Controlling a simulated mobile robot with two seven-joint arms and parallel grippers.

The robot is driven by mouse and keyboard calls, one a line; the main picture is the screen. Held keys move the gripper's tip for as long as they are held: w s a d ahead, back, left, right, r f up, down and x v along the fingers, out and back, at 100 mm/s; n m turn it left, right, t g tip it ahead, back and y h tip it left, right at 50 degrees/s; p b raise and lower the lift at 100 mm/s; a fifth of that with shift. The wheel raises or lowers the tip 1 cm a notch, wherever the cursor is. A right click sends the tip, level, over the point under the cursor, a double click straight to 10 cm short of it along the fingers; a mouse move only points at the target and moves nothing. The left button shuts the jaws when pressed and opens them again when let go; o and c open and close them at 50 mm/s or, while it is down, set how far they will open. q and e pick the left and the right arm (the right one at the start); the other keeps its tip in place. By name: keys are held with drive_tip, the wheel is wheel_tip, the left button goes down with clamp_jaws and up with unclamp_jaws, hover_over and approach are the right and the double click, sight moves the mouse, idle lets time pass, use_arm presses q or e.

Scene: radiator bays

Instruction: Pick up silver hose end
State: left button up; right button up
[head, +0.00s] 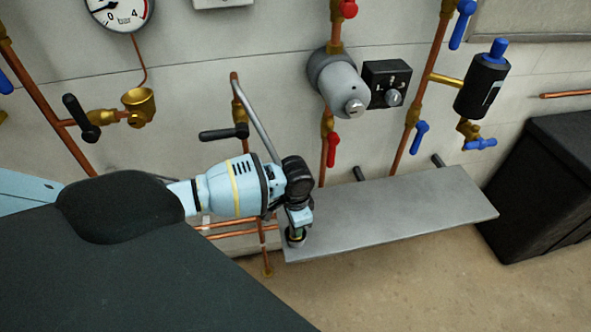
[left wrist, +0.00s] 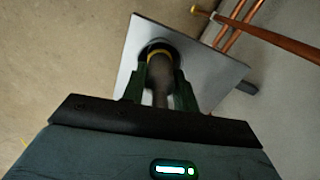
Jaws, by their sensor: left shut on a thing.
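My left gripper (head: 298,220) points down over the left end of a grey metal shelf (head: 400,208). In the left wrist view the gripper (left wrist: 158,88) is shut with its dark green fingers on both sides of a dark, shaded hose end (left wrist: 160,78). A yellow ring (left wrist: 158,56) shows near its far end, over a dark round patch on the shelf. I cannot tell whether the hose end touches the shelf. A silver hose (head: 257,120) runs from a copper pipe on the wall down behind my left wrist. My right gripper is not in view.
A black lever valve (head: 224,133) sits on the wall just above my left arm. A grey pump (head: 338,83) and red and blue handled valves are above the shelf. A black box (head: 545,185) stands at the right. The shelf's right part is bare.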

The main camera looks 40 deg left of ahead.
use_arm(q)
drive_tip(key=shift+c, duration=0.3)
